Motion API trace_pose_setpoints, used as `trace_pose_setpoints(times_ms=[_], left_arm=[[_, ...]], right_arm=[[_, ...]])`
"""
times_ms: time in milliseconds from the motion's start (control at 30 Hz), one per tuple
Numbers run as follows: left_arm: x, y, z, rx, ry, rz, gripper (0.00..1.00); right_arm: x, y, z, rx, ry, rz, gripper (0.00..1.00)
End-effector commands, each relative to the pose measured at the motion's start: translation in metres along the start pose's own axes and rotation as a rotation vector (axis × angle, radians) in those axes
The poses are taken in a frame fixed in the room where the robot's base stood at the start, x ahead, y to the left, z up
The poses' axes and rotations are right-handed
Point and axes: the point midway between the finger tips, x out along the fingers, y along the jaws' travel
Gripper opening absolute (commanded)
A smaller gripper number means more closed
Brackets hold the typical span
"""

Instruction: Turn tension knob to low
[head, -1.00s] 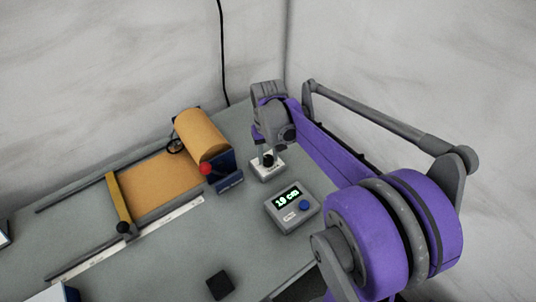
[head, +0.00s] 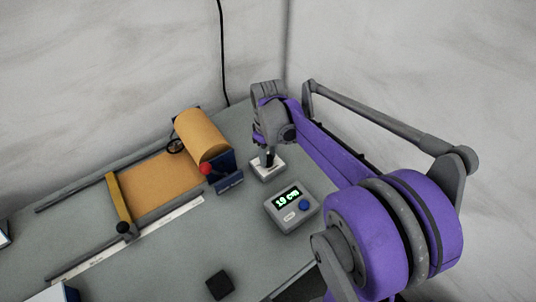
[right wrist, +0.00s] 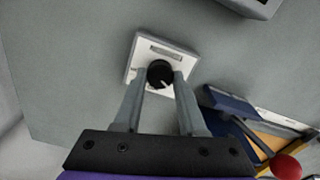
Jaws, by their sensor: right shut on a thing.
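The tension knob (right wrist: 160,74) is black with a white pointer mark and sits on a small white-topped box (right wrist: 139,59). In the right wrist view the pointer is aimed toward the lower right. My right gripper (right wrist: 161,80) is shut on the knob, with one finger on each side of it. In the head view the right gripper (head: 267,160) comes down on the white box (head: 262,175) and hides most of the knob. My left gripper is not in view.
Left stand the copper foil roll (head: 200,135), a red ball-topped lever (head: 206,169) and a yellow bar (head: 119,199). A black block (head: 220,285) lies near the front.

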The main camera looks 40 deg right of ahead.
Motion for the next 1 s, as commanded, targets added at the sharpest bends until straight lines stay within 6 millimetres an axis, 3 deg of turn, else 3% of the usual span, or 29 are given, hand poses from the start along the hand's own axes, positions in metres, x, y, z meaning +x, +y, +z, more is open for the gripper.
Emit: trace_pose_setpoints(times_ms=[400, 433, 600, 867, 1000], left_arm=[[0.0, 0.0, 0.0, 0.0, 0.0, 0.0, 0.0], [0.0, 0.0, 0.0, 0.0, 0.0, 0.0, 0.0], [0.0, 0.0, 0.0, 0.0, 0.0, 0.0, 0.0], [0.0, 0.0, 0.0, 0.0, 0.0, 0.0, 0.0], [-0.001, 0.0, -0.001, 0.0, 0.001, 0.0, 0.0]], right_arm=[[0.0, 0.0, 0.0, -0.01, 0.001, 0.001, 0.0], [0.0, 0.0, 0.0, -0.009, 0.001, 0.001, 0.42], [0.0, 0.0, 0.0, -0.009, 0.0, 0.001, 0.7], [-0.001, 0.0, 0.0, -0.008, 0.0, 0.0, 0.7], [-0.01, 0.0, 0.0, -0.008, 0.0, 0.0, 0.7]])
